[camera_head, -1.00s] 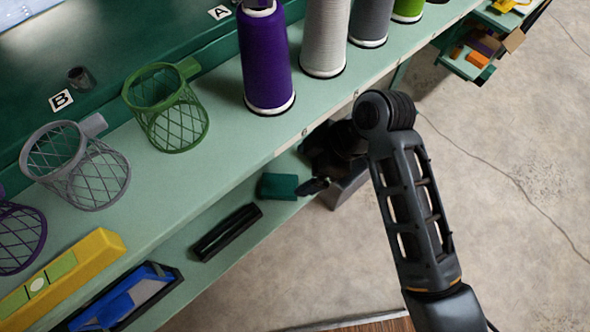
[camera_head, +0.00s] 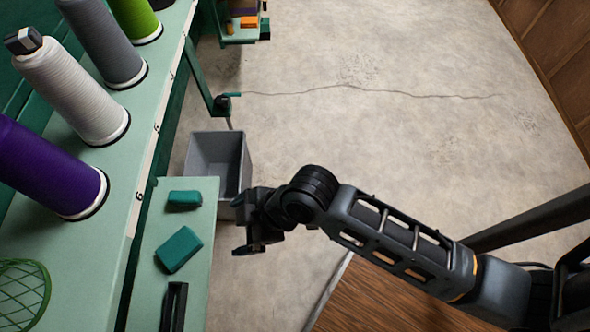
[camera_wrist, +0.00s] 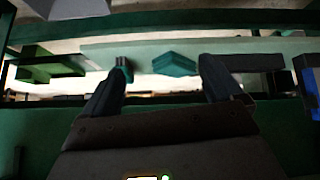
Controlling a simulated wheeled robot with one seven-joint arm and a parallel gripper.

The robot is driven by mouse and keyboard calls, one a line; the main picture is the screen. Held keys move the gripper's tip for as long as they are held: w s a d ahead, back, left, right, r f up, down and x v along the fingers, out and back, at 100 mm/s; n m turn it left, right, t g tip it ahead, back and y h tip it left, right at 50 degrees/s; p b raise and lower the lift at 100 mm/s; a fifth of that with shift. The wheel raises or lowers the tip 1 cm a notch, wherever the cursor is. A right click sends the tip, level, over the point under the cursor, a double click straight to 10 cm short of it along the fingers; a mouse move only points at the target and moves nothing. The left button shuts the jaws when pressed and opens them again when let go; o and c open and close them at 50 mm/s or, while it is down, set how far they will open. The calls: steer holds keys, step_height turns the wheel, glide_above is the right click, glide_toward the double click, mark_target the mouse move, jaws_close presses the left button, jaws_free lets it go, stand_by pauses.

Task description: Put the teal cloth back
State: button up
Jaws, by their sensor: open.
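Two folded teal pieces lie on the lower green shelf (camera_head: 145,300) in the head view. The nearer teal piece (camera_head: 178,250) lies askew, and the farther teal piece (camera_head: 184,200) lies beyond it, a little apart. I cannot tell which is the teal cloth. My gripper (camera_head: 240,226) is open and empty, just right of the shelf's edge and apart from both. In the wrist view my gripper (camera_wrist: 163,70) has its fingers spread. One teal piece (camera_wrist: 174,64) shows between them farther off, and another (camera_wrist: 122,66) near the left fingertip.
A grey bin (camera_head: 219,160) stands on the floor beyond the shelf. A black tray-like object (camera_head: 174,306) lies on the shelf nearer me. Thread cones, one purple (camera_head: 45,168), stand on the upper shelf. A wooden surface (camera_head: 385,300) is below my arm. The floor at right is clear.

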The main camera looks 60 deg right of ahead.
steer(key=s+d+r+m+t+h, duration=0.2)
steer(key=s+d+r+m, duration=0.15)
steer(key=s, duration=0.25)
steer(key=s+d+r+m+t+h, duration=0.1)
steer(key=s+d+r+m+t, duration=0.2)
steer(key=s, duration=0.4)
steer(key=s+d+r+m+t, duration=0.1)
steer(key=s+r, duration=0.2)
steer(key=r, duration=0.4)
steer(key=s+d+r+m+t+h, duration=0.1)
steer(key=s+d+r+t, duration=0.1)
steer(key=s+r, duration=0.2)
step_height(320, 180, up, 3)
steer(key=shift+d+r, duration=0.1)
steer(key=shift+d, duration=0.2)
